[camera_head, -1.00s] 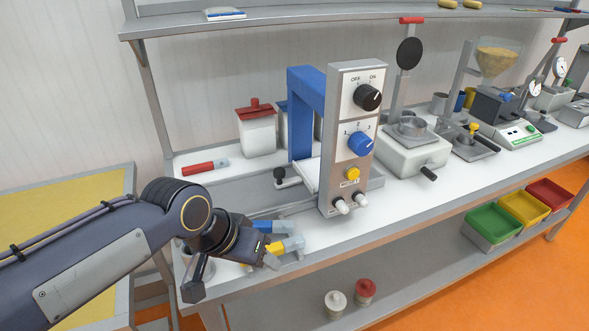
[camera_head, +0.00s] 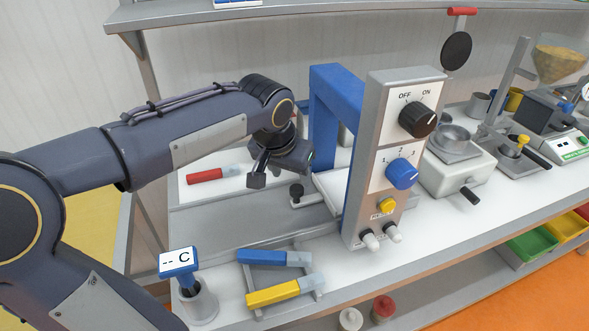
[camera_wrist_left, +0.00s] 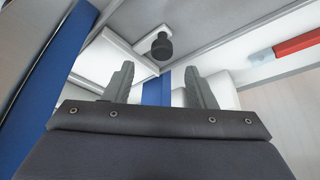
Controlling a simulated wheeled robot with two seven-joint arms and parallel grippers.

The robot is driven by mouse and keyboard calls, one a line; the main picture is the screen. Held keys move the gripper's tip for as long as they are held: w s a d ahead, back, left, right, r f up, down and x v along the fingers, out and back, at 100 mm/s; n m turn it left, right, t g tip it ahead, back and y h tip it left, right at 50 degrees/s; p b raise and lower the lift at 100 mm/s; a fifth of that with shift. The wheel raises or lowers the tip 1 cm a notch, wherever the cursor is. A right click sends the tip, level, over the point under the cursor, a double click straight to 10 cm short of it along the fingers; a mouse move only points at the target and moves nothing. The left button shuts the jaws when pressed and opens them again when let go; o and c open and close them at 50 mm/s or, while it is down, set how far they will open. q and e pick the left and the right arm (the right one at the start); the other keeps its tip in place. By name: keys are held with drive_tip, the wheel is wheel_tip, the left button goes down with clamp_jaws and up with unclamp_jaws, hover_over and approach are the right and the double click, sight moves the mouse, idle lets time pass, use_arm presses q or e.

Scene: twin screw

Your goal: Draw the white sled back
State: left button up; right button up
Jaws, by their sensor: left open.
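The white sled (camera_head: 335,187) lies under the blue arch of the bench machine, partly hidden by its grey control panel. A short bracket with a black knob (camera_head: 296,191) sticks out from its left side. In the wrist view the white sled (camera_wrist_left: 103,62) is at upper left and the black knob (camera_wrist_left: 161,46) stands ahead, between the lines of the two fingers. My left gripper (camera_head: 281,176) is open and empty, just above and to the left of the knob. Its two fingers (camera_wrist_left: 160,80) show apart in the wrist view, not touching the knob. My right gripper is not shown.
The blue arch (camera_head: 325,115) and control panel (camera_head: 395,150) stand close right of my gripper. A red-handled tool (camera_head: 205,175) lies behind. Blue and yellow tools rest in a grey tray (camera_head: 318,285) in front. A "-- C" probe (camera_head: 180,262) stands in a cup at front left.

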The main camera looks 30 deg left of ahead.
sight(296, 188)
use_arm(q)
drive_tip(key=x, duration=0.8)
drive_tip(key=shift+w+a+r, duration=0.1)
drive_tip(key=shift+w+a, duration=0.05)
drive_tip(key=shift+w, duration=0.15)
drive_tip(key=shift+c, duration=0.3)
clamp_jaws()
